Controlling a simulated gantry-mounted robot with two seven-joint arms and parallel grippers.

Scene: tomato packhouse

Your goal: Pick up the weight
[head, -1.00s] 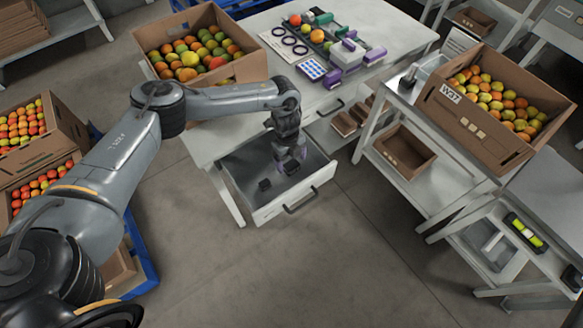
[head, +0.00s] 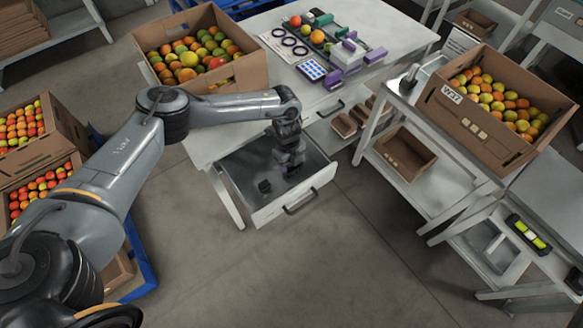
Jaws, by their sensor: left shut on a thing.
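An open drawer (head: 264,216) juts out from under the table. My left gripper (head: 290,170) points down into it and is shut on a dark thing, most likely a weight, which the fingers mostly hide. Whether it touches the drawer floor I cannot tell. A second small dark weight (head: 264,186) stands on the drawer floor to the left of the gripper, apart from it. My right gripper is not in view.
The drawer's front handle (head: 300,203) faces the clear floor. The table (head: 395,25) above bears a fruit box (head: 235,75), rings (head: 289,41) and a blue-dotted card (head: 312,69). A bench with a fruit box marked W37 (head: 470,125) stands to the right.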

